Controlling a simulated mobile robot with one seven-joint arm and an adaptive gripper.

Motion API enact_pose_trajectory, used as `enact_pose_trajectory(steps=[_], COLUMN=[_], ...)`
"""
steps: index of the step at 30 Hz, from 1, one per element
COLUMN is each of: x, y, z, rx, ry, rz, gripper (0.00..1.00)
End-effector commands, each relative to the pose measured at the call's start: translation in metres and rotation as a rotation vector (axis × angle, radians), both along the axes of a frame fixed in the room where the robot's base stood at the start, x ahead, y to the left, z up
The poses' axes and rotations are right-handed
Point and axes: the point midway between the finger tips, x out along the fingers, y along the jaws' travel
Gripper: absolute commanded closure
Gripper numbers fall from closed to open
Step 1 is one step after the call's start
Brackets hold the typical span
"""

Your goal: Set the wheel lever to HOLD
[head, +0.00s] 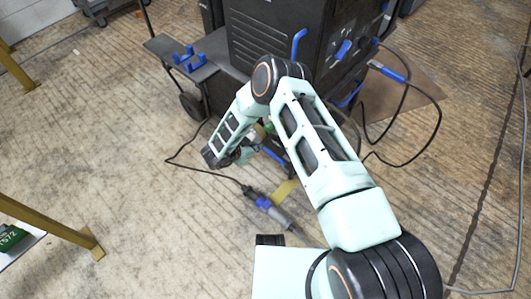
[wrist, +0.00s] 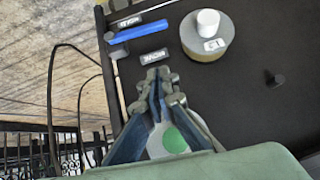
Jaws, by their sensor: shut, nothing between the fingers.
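In the wrist view a blue bar-shaped lever (wrist: 138,32) lies along the left edge of a dark panel (wrist: 262,110). One small label plate (wrist: 128,21) sits above it and another label plate (wrist: 154,56) below it. Their lettering is too small to read surely. My gripper (wrist: 158,76) is shut and empty, its tips just below the lower label and apart from the lever. In the head view my gripper is mostly hidden by my arm; a blue piece (head: 273,155) shows beside it, and I cannot tell if it is that lever.
A grey round knob with a white cap (wrist: 208,24) stands right of the lever. A black cabinet (head: 270,35) with blue handles and cables stands behind my arm. A cable with a blue connector (head: 263,202) lies on the floor.

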Motion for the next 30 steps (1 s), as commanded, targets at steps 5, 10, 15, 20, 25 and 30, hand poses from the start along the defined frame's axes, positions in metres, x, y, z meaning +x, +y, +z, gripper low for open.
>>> enact_pose_trajectory(steps=[5,10,15,20,25,30], x=[-0.005,-0.005,-0.002,0.011,0.032,0.053], y=[-0.003,-0.003,-0.005,-0.014,-0.028,-0.042], z=[-0.005,-0.005,-0.009,-0.027,-0.054,-0.079], rx=[-0.009,-0.008,-0.008,-0.007,-0.006,-0.006], ry=[0.01,0.009,0.009,0.01,0.009,0.009], rz=[-0.017,-0.015,-0.015,-0.017,-0.019,-0.017], gripper=[1.0,1.0,1.0,1.0,1.0,1.0])
